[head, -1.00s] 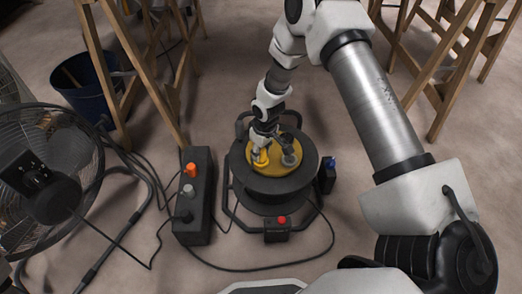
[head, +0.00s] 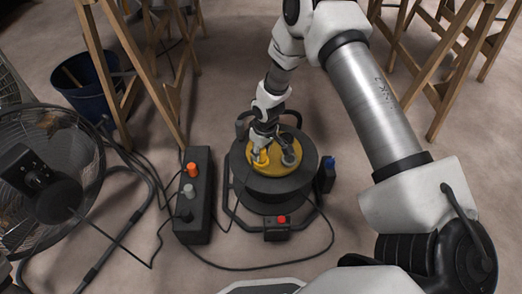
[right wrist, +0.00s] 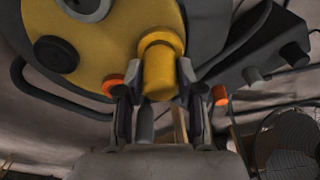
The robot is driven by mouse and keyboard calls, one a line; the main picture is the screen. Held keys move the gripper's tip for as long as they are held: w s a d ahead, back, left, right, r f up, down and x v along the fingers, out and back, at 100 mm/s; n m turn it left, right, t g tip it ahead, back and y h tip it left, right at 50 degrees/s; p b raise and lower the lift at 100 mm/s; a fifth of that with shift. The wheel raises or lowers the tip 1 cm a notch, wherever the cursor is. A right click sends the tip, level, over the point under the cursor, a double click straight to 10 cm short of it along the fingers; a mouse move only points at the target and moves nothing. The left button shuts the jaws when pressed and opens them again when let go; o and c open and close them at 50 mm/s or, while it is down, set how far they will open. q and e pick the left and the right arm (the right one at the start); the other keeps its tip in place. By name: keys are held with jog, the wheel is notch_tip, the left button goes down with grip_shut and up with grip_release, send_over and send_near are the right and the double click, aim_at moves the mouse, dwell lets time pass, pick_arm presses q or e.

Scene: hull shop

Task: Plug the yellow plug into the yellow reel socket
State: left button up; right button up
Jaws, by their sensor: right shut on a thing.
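The cable reel stands on the floor in the middle of the head view, its yellow face (head: 283,181) turned up. In the right wrist view the yellow face (right wrist: 125,25) fills the upper left and carries a dark round cap (right wrist: 56,54) and a grey round part (right wrist: 85,5). My right gripper (head: 260,153) is shut on the yellow plug (right wrist: 160,72), with a finger on each side. The plug's far end, with a wider collar, is at the right part of the face. I cannot tell whether it is seated; the socket is hidden behind it. My left gripper is out of view.
A black power strip (head: 199,225) with orange, grey and black plugs lies left of the reel. A fan (head: 45,165), loose cables, a blue bucket (head: 85,85) and wooden trestles (head: 125,75) stand around. Boxes with red (head: 278,230) and blue (head: 327,175) tops sit beside the reel.

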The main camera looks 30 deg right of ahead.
jog(key=shift+f, duration=0.5)
jog(key=o, duration=1.1)
jog(key=shift+o, duration=0.2)
jog(key=r, duration=0.4)
jog(key=s+r, duration=0.1)
jog(key=r, duration=0.6)
jog(key=shift+s+d+r, duration=0.15)
jog(key=shift+s+r, duration=0.05)
jog(key=shift+r, duration=0.2)
